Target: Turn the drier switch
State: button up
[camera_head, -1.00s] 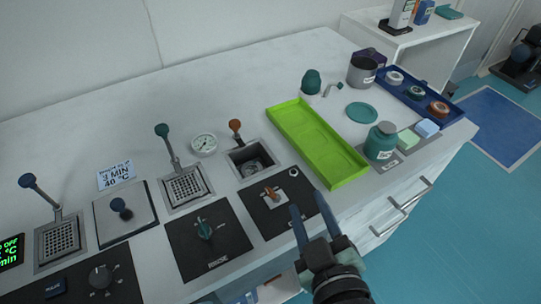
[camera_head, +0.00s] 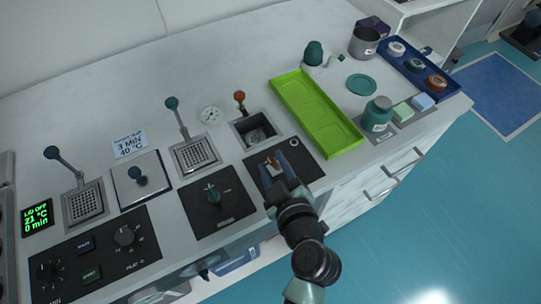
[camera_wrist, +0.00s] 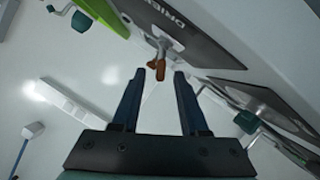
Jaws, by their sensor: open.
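The drier switch (camera_head: 271,163) is a small orange-brown lever knob on a black panel (camera_head: 306,166) in front of the metal basin. In the wrist view the panel carries the letters "DRIE", and the knob (camera_wrist: 156,62) shows just beyond the fingertips, in line with the gap between them. My gripper (camera_head: 281,165) has two blue fingers, open and empty, at the panel and close to the knob. In the wrist view the gripper (camera_wrist: 159,74) is spread wider than the knob. I cannot tell whether a finger touches it.
A black panel with a green knob (camera_head: 212,195) lies left of the drier panel. An orange-topped lever (camera_head: 239,98) stands behind the basin (camera_head: 256,133). A green tray (camera_head: 318,112) lies to the right, with a teal bottle (camera_head: 377,114) beyond it.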

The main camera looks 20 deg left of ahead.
jog(key=shift+x, duration=1.05)
grip_shut()
